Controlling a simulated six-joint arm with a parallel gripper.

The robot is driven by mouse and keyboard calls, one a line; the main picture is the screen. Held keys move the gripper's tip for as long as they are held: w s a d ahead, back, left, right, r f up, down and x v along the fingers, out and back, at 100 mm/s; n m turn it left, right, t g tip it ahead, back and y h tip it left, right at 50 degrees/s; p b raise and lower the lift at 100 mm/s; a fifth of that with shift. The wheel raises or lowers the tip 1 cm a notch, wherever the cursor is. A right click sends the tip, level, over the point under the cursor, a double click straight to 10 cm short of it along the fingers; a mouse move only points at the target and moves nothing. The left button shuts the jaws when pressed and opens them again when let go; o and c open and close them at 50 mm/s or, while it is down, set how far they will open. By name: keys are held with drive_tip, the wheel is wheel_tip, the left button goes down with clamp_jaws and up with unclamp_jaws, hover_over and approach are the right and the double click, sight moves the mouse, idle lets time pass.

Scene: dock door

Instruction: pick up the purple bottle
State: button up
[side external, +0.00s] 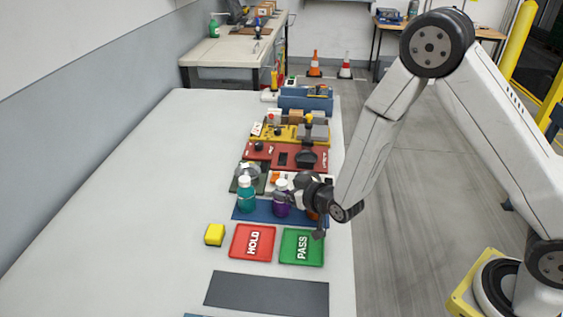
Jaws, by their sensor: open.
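The purple bottle (281,200) with a white cap stands upright on a dark blue mat (263,216) on the long pale table. My gripper (293,197) is open and right beside the bottle on its right side. Parts of the gripper overlap the bottle in the picture. Whether the fingers touch it or stand around it, I cannot tell. A teal bottle (246,196) with a white cap stands to the left on the same mat. Something orange-brown at the mat's right end is mostly hidden behind my gripper.
A red HOLD tray (235,255), a green PASS tray (289,260) and a yellow block (215,234) lie in front of the mat. A dark mat (266,293) lies nearer. Coloured trays, including a red one (318,144), line up behind. The table's left side is bare.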

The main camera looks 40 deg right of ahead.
sight(277, 184)
drive_tip(key=shift+x, duration=2.55)
drive_tip(key=shift+r, duration=0.1)
clamp_jaws()
